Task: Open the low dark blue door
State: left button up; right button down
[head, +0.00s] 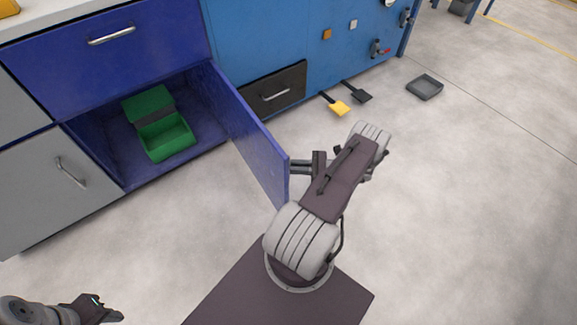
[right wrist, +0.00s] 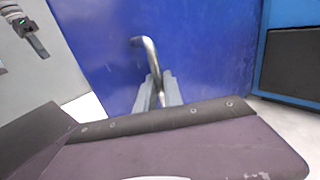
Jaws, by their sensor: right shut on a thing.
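The low dark blue door (head: 250,130) stands swung well open from the cabinet in the head view, its inside face partly seen. Its outer face (right wrist: 190,50) fills the middle of the right wrist view, with a curved metal handle (right wrist: 150,52) on it. My right gripper (right wrist: 158,92) is shut on the handle; in the head view the right gripper (head: 297,168) is at the door's free edge, its fingertips partly hidden by the door. My left gripper (head: 108,312) is at the bottom left, away from the door, and its jaws are too unclear to judge.
A green open box (head: 165,137) sits inside the cabinet (head: 105,160). A dark blue drawer (head: 115,45) is above and a grey door (head: 45,180) to the left. Yellow (head: 338,106) and black (head: 358,92) pedals and a dark tray (head: 425,87) lie beyond. The floor at right is clear.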

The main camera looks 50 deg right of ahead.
jog(key=c, duration=1.5)
grip_release()
jog(key=v, duration=0.9)
